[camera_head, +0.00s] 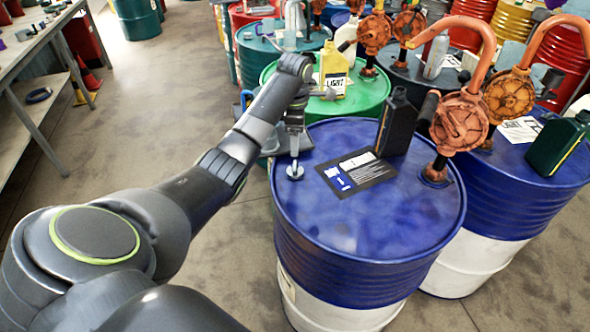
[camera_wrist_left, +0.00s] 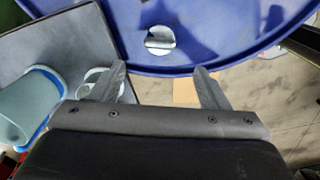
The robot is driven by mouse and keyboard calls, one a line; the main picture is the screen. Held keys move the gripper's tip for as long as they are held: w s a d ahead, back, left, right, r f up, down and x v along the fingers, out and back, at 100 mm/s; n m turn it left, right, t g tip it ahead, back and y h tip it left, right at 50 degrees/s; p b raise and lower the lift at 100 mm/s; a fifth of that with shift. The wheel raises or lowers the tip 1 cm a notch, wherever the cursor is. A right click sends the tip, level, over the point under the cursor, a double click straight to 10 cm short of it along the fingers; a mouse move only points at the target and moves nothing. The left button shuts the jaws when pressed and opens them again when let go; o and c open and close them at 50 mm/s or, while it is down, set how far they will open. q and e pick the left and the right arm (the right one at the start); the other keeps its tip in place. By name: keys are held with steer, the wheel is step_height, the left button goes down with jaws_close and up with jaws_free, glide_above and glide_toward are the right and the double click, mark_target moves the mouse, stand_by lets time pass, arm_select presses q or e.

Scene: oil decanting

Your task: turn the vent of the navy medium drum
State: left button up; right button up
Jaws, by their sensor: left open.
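The navy drum (camera_head: 340,232) stands in front of me, with a blue top and a white lower part. Its vent (camera_head: 295,172) is a small metal fitting near the left edge of the drum top. My left gripper (camera_head: 295,140) is above the vent, pointing down. In the left wrist view the two fingers of my left gripper (camera_wrist_left: 160,72) are spread and empty. The vent (camera_wrist_left: 160,38) shows there as a round, shiny cap with a bar across it, ahead of the fingertips and not between them. My right gripper is out of view.
A dark bottle (camera_head: 397,122), a label sheet (camera_head: 357,172) and an orange hand pump (camera_head: 459,122) are on the same drum top. A second blue drum (camera_head: 500,200) stands close on the right, a green drum (camera_head: 368,100) behind. Open floor (camera_head: 150,120) lies left.

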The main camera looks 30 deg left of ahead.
mark_target(295, 165)
arm_select(q)
step_height(295, 165, down, 10)
steer(key=shift+r+p, duration=0.25)
steer(key=shift+p, duration=0.35)
steer(key=shift+r, duration=0.1)
steer(key=c, duration=1)
